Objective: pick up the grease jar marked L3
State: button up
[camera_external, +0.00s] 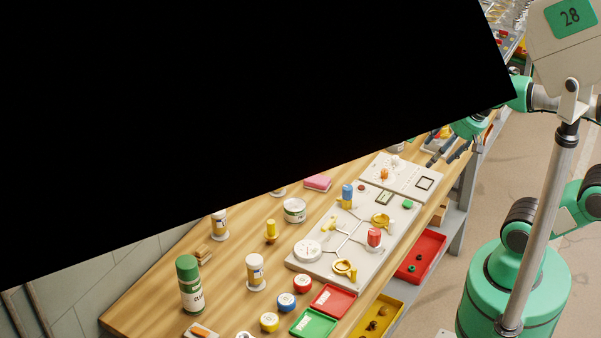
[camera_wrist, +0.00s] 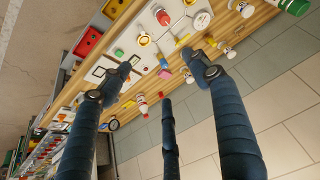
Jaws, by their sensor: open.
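In the wrist view, small pale jars (camera_wrist: 230,52) show at the upper right, too small to read. My gripper (camera_wrist: 160,75) is open, its dark fingers spread and nothing held between them. In the external view my gripper (camera_external: 449,153) is near the far right bench edge, apart from these jars.
A black shape (camera_external: 200,110) hides much of the external view. A white valve board (camera_external: 325,262), a green-capped bottle (camera_external: 190,286), a red tray (camera_external: 333,300) and a green tray (camera_external: 313,323) occupy the bench. Red (camera_external: 421,255) and yellow (camera_external: 378,318) bins sit along its front.

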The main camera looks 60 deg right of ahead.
jog(key=w+r+n+g+p, duration=0.1)
jog(key=w+r+p, duration=0.3)
jog(key=w, duration=1.1)
jog(key=n+g+p, duration=0.5)
jog(key=p, duration=0.2)
send_over(277, 166)
notch_tip(277, 166, down, 26)
jog(key=shift+f, duration=0.2)
jog(key=shift+s, duration=0.1)
jog(key=shift+f, duration=4.3)
